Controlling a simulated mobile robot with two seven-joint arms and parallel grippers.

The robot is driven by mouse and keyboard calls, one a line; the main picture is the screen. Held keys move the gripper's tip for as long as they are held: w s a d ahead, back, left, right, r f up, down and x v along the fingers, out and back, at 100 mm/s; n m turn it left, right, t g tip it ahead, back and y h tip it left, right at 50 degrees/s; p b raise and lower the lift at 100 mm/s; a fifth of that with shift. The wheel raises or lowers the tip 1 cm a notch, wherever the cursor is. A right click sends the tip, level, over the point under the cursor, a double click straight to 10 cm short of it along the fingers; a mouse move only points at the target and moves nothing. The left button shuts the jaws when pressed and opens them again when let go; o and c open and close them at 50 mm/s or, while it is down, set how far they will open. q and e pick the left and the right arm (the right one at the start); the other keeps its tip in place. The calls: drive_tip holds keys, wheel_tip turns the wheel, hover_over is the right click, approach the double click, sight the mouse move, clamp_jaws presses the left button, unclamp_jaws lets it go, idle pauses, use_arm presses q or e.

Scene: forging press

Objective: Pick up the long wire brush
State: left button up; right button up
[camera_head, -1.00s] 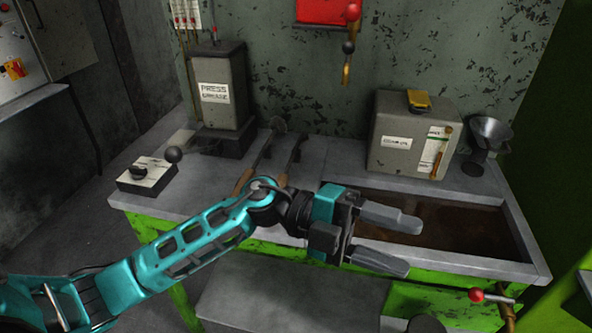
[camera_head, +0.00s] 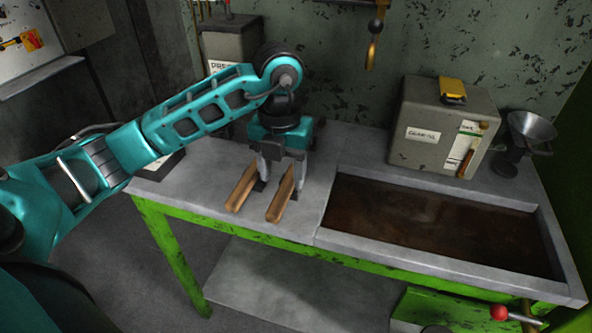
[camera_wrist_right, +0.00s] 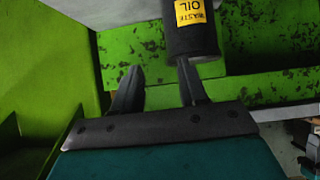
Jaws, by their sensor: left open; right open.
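Two tools with wooden handles lie side by side on the grey bench top, a left handle (camera_head: 243,188) and a right handle (camera_head: 282,198). My left arm hides their far ends, so I cannot tell which is the long wire brush. My left gripper (camera_head: 281,182) points down over them, open, with one finger between the handles and the other just right of the right handle. It is not closed on either. My right gripper (camera_wrist_right: 158,88) is open in the right wrist view, away from the tools.
The bench (camera_head: 185,195) has a sunken dark tray (camera_head: 430,225) on the right. Behind stand a grey oil box (camera_head: 425,135), a funnel (camera_head: 530,128) and a press grease box (camera_head: 228,42). A black waste oil container (camera_wrist_right: 190,38) is close to my right fingers.

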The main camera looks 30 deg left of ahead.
sight(283, 191)
use_arm(q)
drive_tip(key=shift+s+d+f, duration=0.1)
drive_tip(key=shift+s+f, duration=0.1)
drive_tip(key=shift+f, duration=1.5)
drive_tip(key=shift+s+d+f, duration=0.1)
drive_tip(key=shift+s+f, duration=0.05)
drive_tip(key=shift+f, duration=1.55)
clamp_jaws()
